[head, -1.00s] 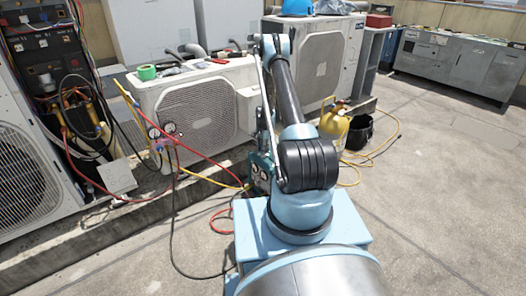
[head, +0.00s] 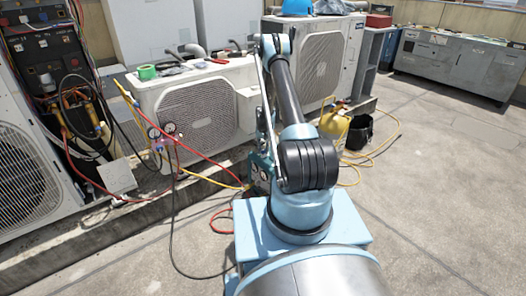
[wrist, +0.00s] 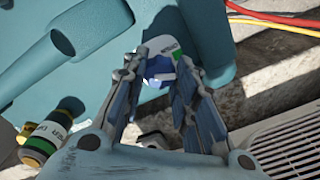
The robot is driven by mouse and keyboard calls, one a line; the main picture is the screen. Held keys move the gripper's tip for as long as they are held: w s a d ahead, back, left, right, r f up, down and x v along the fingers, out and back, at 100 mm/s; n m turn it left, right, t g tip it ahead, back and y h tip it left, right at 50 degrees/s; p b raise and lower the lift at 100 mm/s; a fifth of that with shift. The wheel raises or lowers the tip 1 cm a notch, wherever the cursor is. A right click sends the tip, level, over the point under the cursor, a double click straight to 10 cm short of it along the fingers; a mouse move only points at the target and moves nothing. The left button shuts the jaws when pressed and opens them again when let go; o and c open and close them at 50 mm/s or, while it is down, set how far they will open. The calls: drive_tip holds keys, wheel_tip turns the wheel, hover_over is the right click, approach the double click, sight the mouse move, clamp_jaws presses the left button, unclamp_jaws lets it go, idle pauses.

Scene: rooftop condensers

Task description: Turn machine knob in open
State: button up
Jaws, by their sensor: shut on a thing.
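The machine (wrist: 95,50) is a teal body that fills much of the wrist view. It also shows in the head view (head: 262,165) low behind my arm, mostly hidden. Its knob (wrist: 159,71) is blue, in front of a pale label (wrist: 163,46) with small lettering and a green patch at its right. My gripper (wrist: 160,78) has its two fingers on either side of the knob and is shut on it. The fingers hide the knob's lower sides. In the head view my arm hides the gripper.
Red and yellow hoses run nearby; a gauge set (head: 162,140) hangs at left. A condenser (head: 200,110) stands behind. A yellow cylinder (head: 335,125) and black bucket (head: 360,132) stand right. The right floor is clear.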

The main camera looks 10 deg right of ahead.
sight(263, 150)
drive_tip(key=shift+n, duration=2.2)
drive_tip(key=o, duration=1)
drive_tip(key=shift+o, duration=0.2)
wheel_tip(263, 150, up, 12)
